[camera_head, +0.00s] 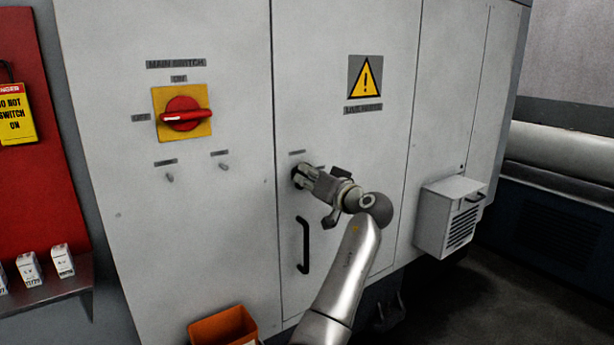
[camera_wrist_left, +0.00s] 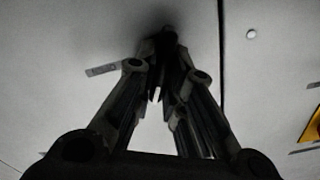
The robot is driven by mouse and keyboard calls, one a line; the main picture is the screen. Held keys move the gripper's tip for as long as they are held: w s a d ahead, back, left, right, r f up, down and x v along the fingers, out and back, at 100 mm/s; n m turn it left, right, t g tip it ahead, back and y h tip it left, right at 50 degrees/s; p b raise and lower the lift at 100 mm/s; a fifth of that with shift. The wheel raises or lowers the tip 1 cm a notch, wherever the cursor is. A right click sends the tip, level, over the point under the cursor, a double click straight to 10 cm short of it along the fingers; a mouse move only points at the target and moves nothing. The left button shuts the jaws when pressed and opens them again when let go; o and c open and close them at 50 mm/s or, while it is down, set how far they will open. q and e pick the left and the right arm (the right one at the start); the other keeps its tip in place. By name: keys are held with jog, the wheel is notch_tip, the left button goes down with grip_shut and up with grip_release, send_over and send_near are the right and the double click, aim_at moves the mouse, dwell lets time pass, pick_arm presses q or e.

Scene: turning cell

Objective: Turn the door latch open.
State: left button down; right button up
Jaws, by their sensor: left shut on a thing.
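The door latch (camera_head: 296,178) is a small dark fitting on the grey cabinet door (camera_head: 325,50), below a small label and above the black handle. My left gripper (camera_head: 305,177) is at the latch with its fingers closed on it, and they hide most of it. In the left wrist view the two fingers (camera_wrist_left: 162,72) converge on the dark latch (camera_wrist_left: 168,36) against the pale door. How far the latch is turned cannot be made out. The door looks flush with the cabinet. My right gripper is in neither view.
A black door handle (camera_head: 303,246) is just below my gripper. A red rotary switch (camera_head: 183,114) on a yellow plate is at the left. An orange bin (camera_head: 222,327) is low in front. A vented box (camera_head: 450,218) juts out at the right.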

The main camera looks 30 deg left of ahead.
pick_arm(q)
jog(key=m+p, duration=0.4)
jog(key=m, duration=0.5)
jog(key=shift+w+m+p, duration=0.15)
jog(key=shift+m+p, duration=0.2)
jog(key=shift+m, duration=0.05)
jog(key=shift+d+f+m+p, duration=0.1)
jog(key=shift+f+m+p, duration=0.15)
jog(key=shift+m+p, duration=0.9)
jog(key=shift+m, duration=0.45)
jog(key=c, duration=1.5)
grip_release()
jog(key=shift+f, duration=0.1)
